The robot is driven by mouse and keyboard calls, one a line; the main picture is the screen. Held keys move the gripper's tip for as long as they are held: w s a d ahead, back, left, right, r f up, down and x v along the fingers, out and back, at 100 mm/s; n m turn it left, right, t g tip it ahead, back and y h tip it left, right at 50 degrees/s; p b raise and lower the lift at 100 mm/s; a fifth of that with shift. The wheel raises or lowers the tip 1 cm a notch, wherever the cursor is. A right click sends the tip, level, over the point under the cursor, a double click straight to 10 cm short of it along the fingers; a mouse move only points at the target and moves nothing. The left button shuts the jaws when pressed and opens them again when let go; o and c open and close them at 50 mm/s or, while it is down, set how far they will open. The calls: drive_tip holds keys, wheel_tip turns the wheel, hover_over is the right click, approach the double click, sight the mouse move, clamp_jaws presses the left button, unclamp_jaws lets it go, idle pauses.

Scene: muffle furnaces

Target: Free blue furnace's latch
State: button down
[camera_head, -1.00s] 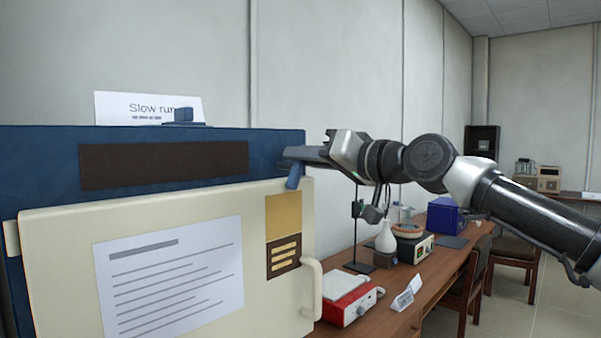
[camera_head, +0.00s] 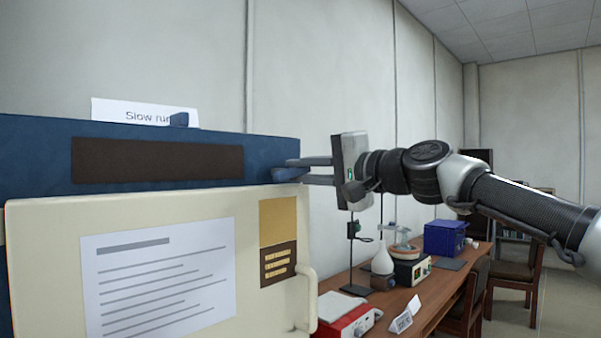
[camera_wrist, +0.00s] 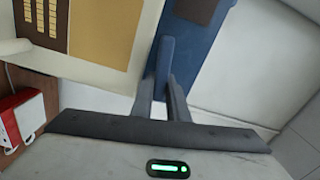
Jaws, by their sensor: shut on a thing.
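The blue furnace (camera_head: 40,150) fills the left of the head view, with its cream door (camera_head: 160,205) closed against the front as far as I can see. Its blue latch (camera_head: 286,174) is at the upper right of the door and lies about level, pointing right. My gripper (camera_head: 303,170) comes from the right with its fingers around the latch. In the wrist view the latch (camera_wrist: 165,62) sits between the two fingertips (camera_wrist: 160,88), and the gripper is shut on it. The latch's pivot is hard to make out.
A curved door handle (camera_head: 308,300) stands out at the door's right edge, below the latch. A bench (camera_head: 440,300) to the right holds a red-and-white device (camera_head: 345,318), a white flask (camera_head: 382,262) and a blue box (camera_head: 444,238). A wall (camera_head: 330,60) is behind.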

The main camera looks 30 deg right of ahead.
drive_tip(key=shift+f+m, duration=0.2)
drive_tip(key=shift+m, duration=0.8)
drive_tip(key=c, duration=1.7)
unclamp_jaws()
drive_tip(key=shift+f, duration=0.1)
drive_tip(key=shift+f, duration=0.1)
drive_tip(key=shift+s, duration=0.1)
